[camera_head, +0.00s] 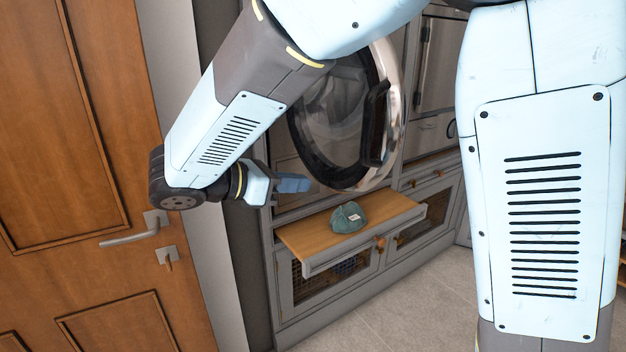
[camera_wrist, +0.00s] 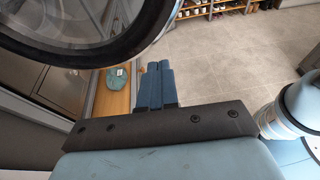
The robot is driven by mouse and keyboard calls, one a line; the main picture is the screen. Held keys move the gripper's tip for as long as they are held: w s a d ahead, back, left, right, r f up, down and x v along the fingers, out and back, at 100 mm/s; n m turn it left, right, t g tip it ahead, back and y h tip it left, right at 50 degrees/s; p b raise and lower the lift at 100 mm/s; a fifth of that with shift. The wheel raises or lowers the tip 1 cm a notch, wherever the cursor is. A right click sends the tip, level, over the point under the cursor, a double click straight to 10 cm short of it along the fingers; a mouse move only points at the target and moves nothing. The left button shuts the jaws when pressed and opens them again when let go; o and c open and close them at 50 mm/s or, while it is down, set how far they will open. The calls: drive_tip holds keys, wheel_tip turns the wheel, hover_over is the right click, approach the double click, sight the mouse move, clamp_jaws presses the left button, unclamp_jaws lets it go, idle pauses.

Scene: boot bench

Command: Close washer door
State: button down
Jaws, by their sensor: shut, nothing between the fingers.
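The washer door (camera_head: 345,120) is round, with a chrome rim, dark glass and a black handle (camera_head: 376,122). It stands swung out from the washer front, so it is open. The upper part of it is hidden behind my arm. In the wrist view the door's dark rim (camera_wrist: 112,52) fills the upper left. My gripper (camera_head: 296,184) is at the left of the door, near its lower edge, with the blue fingers together and empty. The fingers also show in the wrist view (camera_wrist: 157,84), right of the rim and apart from it in the picture.
A pulled-out wooden shelf (camera_head: 300,237) below the door holds a green cap-like item (camera_head: 348,217). Cabinets with mesh doors (camera_head: 335,280) stand beneath. A wooden room door (camera_head: 75,150) with a metal handle (camera_head: 135,232) is close on the left. The tiled floor (camera_head: 420,305) is clear.

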approach(357, 180)
drive_tip(key=x, duration=0.5)
drive_tip(key=shift+s+f, duration=0.1)
drive_tip(key=shift+f, duration=0.15)
drive_tip(key=shift+w+d, duration=0.45)
drive_tip(key=shift+d, duration=0.2)
